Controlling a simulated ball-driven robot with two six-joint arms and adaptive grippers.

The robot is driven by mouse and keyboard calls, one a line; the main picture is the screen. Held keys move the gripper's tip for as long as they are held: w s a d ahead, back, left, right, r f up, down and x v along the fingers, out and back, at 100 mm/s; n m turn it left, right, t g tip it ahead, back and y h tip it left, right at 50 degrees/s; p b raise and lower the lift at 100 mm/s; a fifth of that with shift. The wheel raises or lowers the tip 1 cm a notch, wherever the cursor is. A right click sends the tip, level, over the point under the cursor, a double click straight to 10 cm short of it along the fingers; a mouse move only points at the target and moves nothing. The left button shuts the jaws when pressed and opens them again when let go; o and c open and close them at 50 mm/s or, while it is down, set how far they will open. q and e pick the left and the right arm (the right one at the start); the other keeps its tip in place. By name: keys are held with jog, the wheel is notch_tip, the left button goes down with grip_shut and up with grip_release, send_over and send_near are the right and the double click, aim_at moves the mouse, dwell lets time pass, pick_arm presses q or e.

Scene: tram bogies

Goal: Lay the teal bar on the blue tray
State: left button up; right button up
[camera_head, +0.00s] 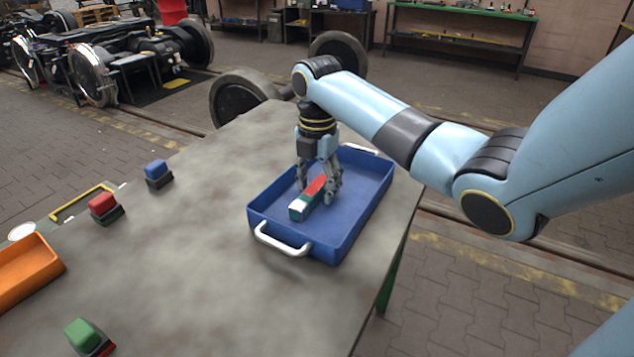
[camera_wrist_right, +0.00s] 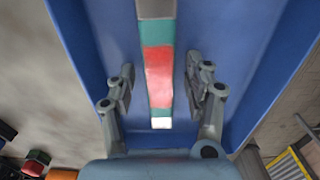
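The teal bar (camera_head: 305,204) has red, white and grey parts along it. It lies inside the blue tray (camera_head: 265,228), seemingly on its floor. My right gripper (camera_head: 318,190) is down in the tray, straddling the bar. In the right wrist view the bar (camera_wrist_right: 160,118) runs between the two fingers of the right gripper (camera_wrist_right: 160,85), with a gap on each side, so the gripper is open. The blue tray (camera_wrist_right: 105,35) fills most of that view. My left gripper is not in view.
The tray sits near the table's right edge, with a white handle (camera_head: 283,246) at its near end. To the left are a blue block (camera_head: 156,168), a red block (camera_head: 102,204), a green block (camera_head: 83,334) and an orange tray (camera_head: 25,272). The table's middle is clear.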

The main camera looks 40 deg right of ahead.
aim_at(317, 184)
jog(key=shift+r, duration=0.1)
notch_tip(317, 184, up, 12)
jog(key=p, duration=0.1)
dwell(0.4)
dwell(0.5)
